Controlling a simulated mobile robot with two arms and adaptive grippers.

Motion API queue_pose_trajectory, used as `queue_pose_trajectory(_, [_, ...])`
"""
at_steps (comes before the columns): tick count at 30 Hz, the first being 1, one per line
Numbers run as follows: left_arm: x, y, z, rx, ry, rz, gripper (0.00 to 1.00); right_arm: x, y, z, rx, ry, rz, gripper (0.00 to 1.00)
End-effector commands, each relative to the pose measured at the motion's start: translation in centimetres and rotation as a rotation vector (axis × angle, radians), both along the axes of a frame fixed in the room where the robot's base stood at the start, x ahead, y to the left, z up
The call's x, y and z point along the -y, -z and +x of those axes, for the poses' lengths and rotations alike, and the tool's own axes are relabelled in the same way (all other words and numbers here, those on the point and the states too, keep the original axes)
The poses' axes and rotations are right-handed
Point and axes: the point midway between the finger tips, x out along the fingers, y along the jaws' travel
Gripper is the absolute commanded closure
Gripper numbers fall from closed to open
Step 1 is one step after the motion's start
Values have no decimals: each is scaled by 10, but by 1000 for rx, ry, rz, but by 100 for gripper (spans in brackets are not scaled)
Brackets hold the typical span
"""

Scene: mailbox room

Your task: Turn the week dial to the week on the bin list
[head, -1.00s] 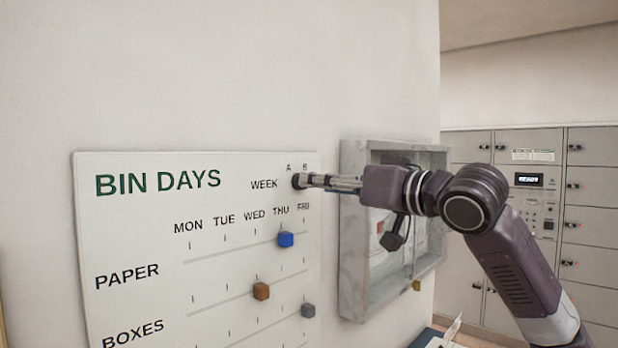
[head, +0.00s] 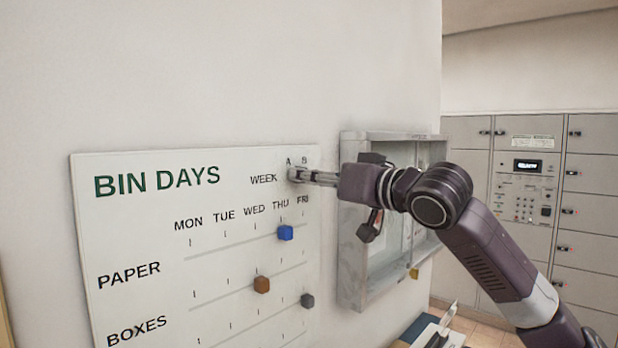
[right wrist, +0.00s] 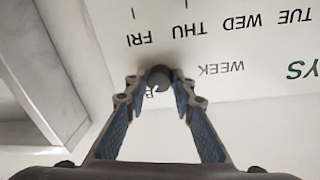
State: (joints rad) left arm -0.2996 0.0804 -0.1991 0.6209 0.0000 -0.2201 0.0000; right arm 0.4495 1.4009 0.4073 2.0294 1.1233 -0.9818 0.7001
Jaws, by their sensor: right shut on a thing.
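The week dial (right wrist: 159,77) is a small dark round knob on the white bin-days board (head: 130,232), beside the word WEEK and below the letters A and B. In the right wrist view a short white mark shows on its face; which letter it points to I cannot tell for certain. My right gripper (head: 298,174) reaches in from the right in the head view and is shut on the dial. In the right wrist view its two fingertips (right wrist: 158,88) sit on either side of the knob. The bin list is not identifiable in these views. My left gripper is not in view.
A blue slider (head: 286,233), a brown slider (head: 262,285) and a grey slider (head: 307,300) sit on the board below the dial. A grey glass-fronted case (head: 350,240) hangs right of the board, close behind my right gripper. Lockers (head: 590,190) stand further right.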

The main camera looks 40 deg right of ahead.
Motion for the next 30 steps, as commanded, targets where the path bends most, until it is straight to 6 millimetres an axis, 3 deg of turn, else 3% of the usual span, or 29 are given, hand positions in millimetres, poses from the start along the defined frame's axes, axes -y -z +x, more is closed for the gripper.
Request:
queue_pose_trajectory(14, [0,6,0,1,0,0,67,0,1,0,10,1,-101,100])
queue_pose_trajectory(30, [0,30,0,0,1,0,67,1,3,0,50,1,-573,100])
